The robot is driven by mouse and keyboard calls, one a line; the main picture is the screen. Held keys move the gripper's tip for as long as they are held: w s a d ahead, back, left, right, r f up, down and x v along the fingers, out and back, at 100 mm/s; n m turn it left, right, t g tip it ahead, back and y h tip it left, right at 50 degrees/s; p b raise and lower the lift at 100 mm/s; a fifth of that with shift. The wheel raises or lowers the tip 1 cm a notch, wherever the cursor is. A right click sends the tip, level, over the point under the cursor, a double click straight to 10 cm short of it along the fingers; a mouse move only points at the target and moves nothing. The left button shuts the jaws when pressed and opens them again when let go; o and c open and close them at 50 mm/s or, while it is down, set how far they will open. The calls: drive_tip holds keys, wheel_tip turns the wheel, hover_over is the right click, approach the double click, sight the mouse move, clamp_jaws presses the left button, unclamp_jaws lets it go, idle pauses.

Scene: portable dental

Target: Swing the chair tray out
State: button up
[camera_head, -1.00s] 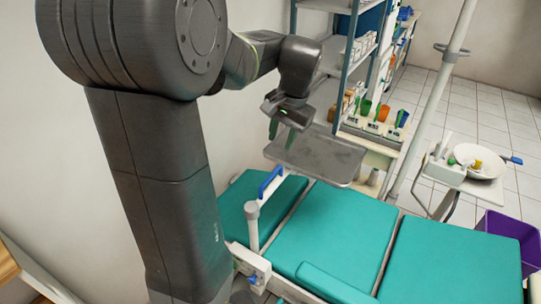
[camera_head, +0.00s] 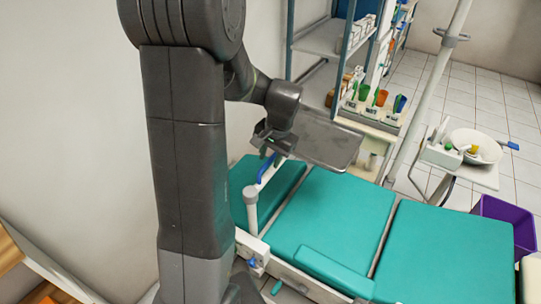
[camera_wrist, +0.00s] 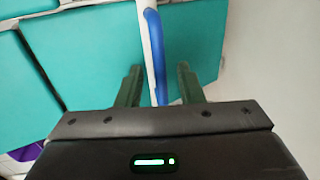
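The chair tray (camera_head: 328,142) is a grey metal tray beside the head end of the teal chair (camera_head: 328,220). A white arm with a blue handle (camera_head: 266,170) rises from a white post at the chair's near side. My gripper (camera_head: 270,153) is at the upper end of that handle in the head view. In the wrist view, my gripper (camera_wrist: 158,85) has its two green fingers apart, one on each side of the white bar and blue handle (camera_wrist: 156,50). Neither finger clearly touches the handle. My arm hides part of the tray's left side.
A shelf rack (camera_head: 318,45) and a cart with coloured cups (camera_head: 370,112) stand behind the tray. A side table with a white basin (camera_head: 478,145) and a purple bin (camera_head: 508,225) are at the right. A wall is close at left.

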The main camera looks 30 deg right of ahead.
clamp_jaws()
idle(0.3)
